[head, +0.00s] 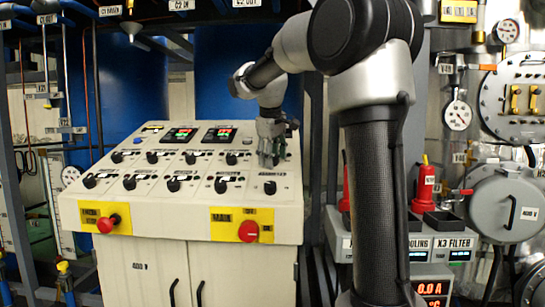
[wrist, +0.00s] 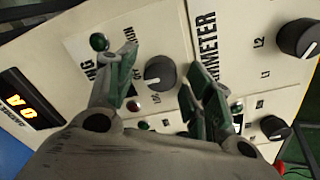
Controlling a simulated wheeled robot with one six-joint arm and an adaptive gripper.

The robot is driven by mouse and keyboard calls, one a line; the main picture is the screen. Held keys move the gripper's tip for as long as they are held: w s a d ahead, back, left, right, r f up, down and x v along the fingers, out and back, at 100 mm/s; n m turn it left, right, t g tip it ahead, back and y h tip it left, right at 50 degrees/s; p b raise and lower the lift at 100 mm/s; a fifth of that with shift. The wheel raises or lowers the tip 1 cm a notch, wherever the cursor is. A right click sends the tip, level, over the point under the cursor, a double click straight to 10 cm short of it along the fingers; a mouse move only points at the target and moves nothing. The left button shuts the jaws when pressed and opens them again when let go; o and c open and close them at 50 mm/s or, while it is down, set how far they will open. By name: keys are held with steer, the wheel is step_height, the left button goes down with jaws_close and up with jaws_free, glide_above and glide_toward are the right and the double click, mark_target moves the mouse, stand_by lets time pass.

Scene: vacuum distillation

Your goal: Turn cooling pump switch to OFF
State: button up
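My gripper (head: 271,150) is over the upper right part of the sloped control panel (head: 200,228), pointing down at it. In the wrist view my gripper (wrist: 162,70) is open, with one green-padded finger on each side of a round dark grey switch knob (wrist: 160,73). The knob is between the fingers, with gaps visible on both sides. A label ending in "NG" is beside it, partly hidden by the left finger, so I cannot confirm its full name. In the head view my gripper hides this knob.
Several other black knobs stand close by, including one at the panel's lower right (head: 270,187) and one in the wrist view (wrist: 299,38). Two red stop buttons (head: 108,223) (head: 248,231) are on the front edge. A lit display (wrist: 20,104) is at the left.

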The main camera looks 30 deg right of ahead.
steer(key=v, duration=1.2)
stand_by(0.3)
